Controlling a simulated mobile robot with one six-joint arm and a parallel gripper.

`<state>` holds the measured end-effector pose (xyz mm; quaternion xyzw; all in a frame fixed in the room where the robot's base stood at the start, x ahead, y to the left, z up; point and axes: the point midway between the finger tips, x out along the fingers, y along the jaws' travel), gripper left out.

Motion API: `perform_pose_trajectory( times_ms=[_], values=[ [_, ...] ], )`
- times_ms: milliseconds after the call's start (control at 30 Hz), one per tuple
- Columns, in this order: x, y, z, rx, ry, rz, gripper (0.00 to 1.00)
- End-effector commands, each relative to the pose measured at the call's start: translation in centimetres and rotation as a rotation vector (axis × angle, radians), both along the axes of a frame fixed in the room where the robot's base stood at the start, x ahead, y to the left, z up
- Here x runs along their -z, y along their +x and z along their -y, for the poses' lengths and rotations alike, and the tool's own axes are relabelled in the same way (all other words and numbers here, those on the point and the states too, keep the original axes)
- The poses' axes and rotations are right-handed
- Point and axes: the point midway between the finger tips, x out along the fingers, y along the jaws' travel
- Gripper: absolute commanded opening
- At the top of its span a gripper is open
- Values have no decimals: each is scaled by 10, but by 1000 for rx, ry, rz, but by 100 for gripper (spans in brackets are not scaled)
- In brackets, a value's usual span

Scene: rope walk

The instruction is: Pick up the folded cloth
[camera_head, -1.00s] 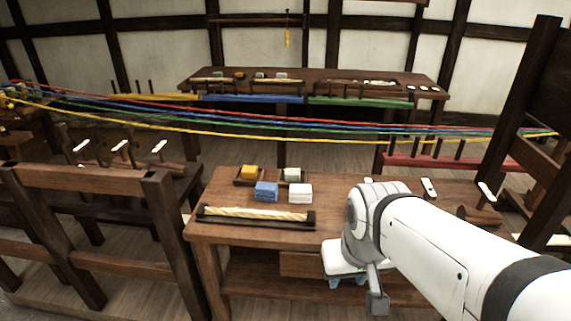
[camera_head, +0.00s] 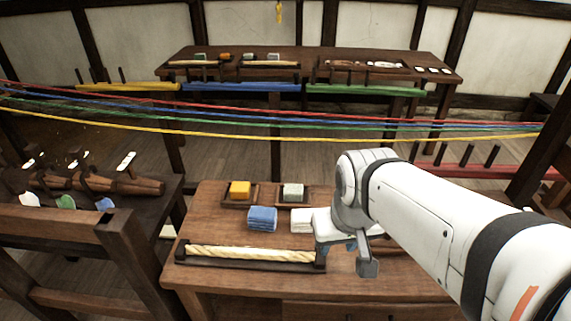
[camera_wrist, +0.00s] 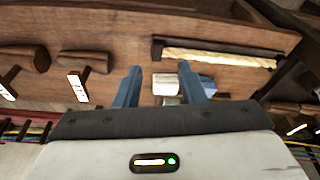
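Two folded cloths lie side by side on the wooden table: a blue one (camera_head: 262,218) and a white one (camera_head: 301,220). My gripper (camera_head: 345,245) is just right of the white cloth in the head view, its fingers mostly hidden by the wrist. In the wrist view my gripper (camera_wrist: 161,85) is open, with two blue fingers spread. The white cloth (camera_wrist: 166,82) shows between and beyond the fingertips, and I see no contact. The blue cloth (camera_wrist: 207,86) is partly hidden behind the right finger.
A pale rope in a dark holder (camera_head: 250,254) lies at the table's front. Behind the cloths, a yellow block (camera_head: 240,189) and a grey-green block (camera_head: 293,191) sit in small wooden trays. Coloured ropes (camera_head: 270,128) stretch across behind the table. Wooden-handled tools (camera_wrist: 90,65) lie along the table.

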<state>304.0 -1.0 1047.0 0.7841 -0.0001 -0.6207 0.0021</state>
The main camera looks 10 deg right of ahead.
Motion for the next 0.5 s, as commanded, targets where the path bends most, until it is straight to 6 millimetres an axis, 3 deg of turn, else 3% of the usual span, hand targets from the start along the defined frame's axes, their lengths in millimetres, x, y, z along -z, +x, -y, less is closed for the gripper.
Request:
perform_pose_trajectory(
  times_ms=[167, 300, 367, 500],
  values=[
    [0, 0, 0, 0, 0, 0, 36],
    [3, 5, 0, 3, -1, 1, 48],
    [7, 14, 1, 10, -3, 5, 53],
    [26, 55, 1, 35, -13, 25, 64]
  ],
)
